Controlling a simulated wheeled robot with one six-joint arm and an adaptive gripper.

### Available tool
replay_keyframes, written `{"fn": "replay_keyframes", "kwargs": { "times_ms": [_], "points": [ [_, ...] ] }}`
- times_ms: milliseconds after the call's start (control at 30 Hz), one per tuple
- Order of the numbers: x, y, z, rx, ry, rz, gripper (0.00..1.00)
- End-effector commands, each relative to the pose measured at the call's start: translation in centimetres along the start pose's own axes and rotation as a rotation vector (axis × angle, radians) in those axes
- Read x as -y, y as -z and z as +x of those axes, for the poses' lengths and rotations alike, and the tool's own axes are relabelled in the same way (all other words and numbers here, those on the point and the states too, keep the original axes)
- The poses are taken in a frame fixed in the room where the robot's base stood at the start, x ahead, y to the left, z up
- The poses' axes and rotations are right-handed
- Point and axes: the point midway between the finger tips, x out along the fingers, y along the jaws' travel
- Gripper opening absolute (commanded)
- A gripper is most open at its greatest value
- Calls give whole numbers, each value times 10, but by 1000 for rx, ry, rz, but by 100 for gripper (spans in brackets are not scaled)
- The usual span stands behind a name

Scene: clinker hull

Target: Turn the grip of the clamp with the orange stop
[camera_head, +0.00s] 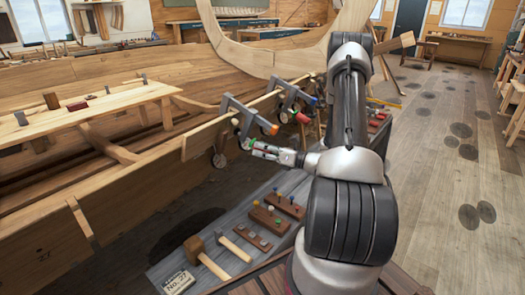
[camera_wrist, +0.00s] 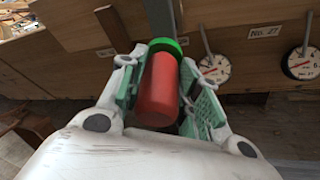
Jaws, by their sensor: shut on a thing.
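The clamp with the orange stop (camera_head: 273,129) sits on the top edge of the hull plank, its grey frame (camera_head: 240,112) reaching over the edge. My gripper (camera_head: 260,151) is just below the orange stop. In the wrist view, my gripper (camera_wrist: 168,93) is shut on a red cylindrical grip (camera_wrist: 159,88), with a green-padded finger on each side. A green collar (camera_wrist: 167,46) shows at the grip's far end. The orange stop is not seen in the wrist view, and the grip is mostly hidden by the fingers in the head view.
A second clamp with a blue stop (camera_head: 312,100) and red grip (camera_head: 303,118) stands close to the right. Round dials (camera_wrist: 214,67) hang on the plank beside my gripper. A grey bench (camera_head: 208,240) with a mallet (camera_head: 197,250) and pegs lies below.

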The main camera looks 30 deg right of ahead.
Motion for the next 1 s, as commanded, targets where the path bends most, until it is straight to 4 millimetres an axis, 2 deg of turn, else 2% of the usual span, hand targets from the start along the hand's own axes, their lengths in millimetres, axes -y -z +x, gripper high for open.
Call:
{"fn": "replay_keyframes", "kwargs": {
  "times_ms": [400, 433, 533, 567, 867, 1000],
  "points": [
    [0, 0, 0, 1, -2, 8, 9],
    [0, 0, 0, 1, -2, 8, 35],
    [0, 0, 0, 1, -2, 8, 53],
    [0, 0, 0, 1, -3, 8, 55],
    [0, 0, -1, 0, -3, 8, 55],
    [1, 0, -13, 1, -1, 9, 55]
  ]
}}
